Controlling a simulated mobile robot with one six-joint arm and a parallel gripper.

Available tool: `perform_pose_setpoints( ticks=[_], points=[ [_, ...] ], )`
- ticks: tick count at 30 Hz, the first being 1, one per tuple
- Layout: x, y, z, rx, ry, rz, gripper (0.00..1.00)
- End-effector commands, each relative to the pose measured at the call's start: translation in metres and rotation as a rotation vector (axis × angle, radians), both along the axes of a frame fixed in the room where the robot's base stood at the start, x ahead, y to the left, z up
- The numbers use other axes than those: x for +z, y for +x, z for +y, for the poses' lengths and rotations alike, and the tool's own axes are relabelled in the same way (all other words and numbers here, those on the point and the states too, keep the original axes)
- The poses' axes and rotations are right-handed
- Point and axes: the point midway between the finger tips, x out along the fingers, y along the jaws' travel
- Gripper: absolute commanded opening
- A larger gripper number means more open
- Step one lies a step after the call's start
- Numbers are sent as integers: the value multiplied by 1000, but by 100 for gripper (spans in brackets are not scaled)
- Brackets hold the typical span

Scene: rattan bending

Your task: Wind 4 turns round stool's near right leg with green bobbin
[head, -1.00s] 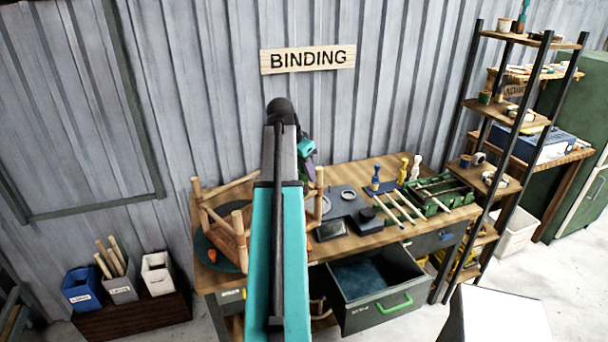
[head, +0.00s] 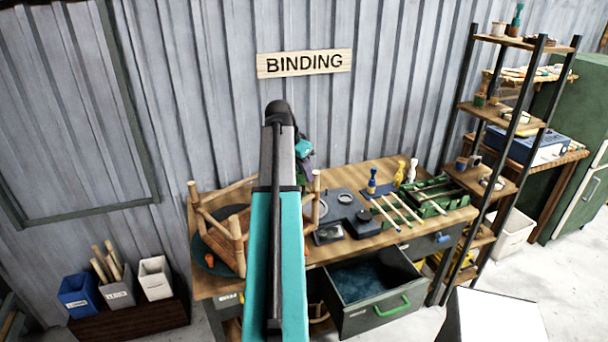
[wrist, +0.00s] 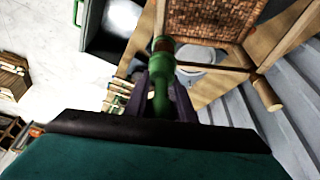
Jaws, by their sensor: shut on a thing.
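The stool (head: 237,240) sits on the left part of the bench, its pale legs pointing up and its brown woven seat low between them. My arm hides part of it. The seat also shows at the top of the wrist view (wrist: 212,18). My gripper (head: 305,170) is beside the stool's right-hand leg (head: 316,200), mostly hidden behind my arm in the head view. In the wrist view its dark purple fingers (wrist: 160,98) are shut on the green bobbin (wrist: 162,75). The bobbin's far end overlaps a stool leg (wrist: 161,14); I cannot tell whether they touch or whether any strand is wound.
On the bench (head: 360,250) are a dark plate with round parts (head: 340,203), several rods (head: 398,210), a green rack (head: 430,193) and small bottles (head: 372,182). An open drawer (head: 375,285) juts out in front. A shelf unit (head: 512,130) stands right; bins (head: 78,294) stand left.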

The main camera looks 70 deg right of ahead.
Motion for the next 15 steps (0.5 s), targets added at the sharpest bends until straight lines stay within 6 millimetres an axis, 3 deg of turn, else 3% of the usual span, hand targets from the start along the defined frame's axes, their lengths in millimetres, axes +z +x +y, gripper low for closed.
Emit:
perform_pose_setpoints(
  ticks=[15],
  points=[
    [0, 4, -7, 0, -1, 0, 0]
  ],
)
